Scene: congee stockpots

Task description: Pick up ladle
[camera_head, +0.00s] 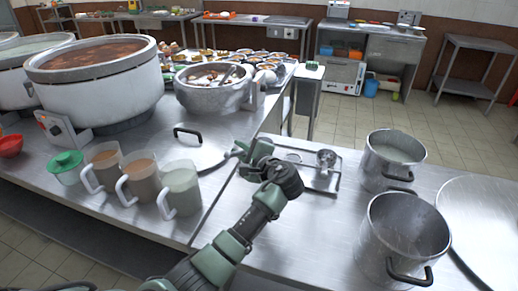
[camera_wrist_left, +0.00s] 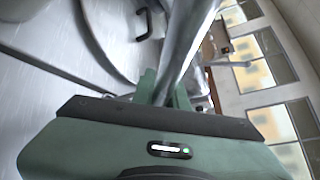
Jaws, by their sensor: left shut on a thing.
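My left gripper (camera_head: 242,150) is over the steel counter, just right of a flat round lid with a black handle. It is shut on a shiny metal piece (camera_wrist_left: 185,45), which rises from between the green fingers in the left wrist view and looks like the ladle's handle. The ladle's bowl is not clearly visible in that view, and the held piece is hard to make out in the head view. A round metal bowl-like end (camera_head: 326,158) shows at the steel tray (camera_head: 322,187), right of the gripper. My right gripper is out of view.
The lid (camera_head: 200,155) and several jugs (camera_head: 182,190) stand left of my arm. A large congee pot (camera_head: 100,95) and a smaller pot (camera_head: 212,96) are behind. Two steel stockpots (camera_head: 392,160) (camera_head: 405,235) stand right.

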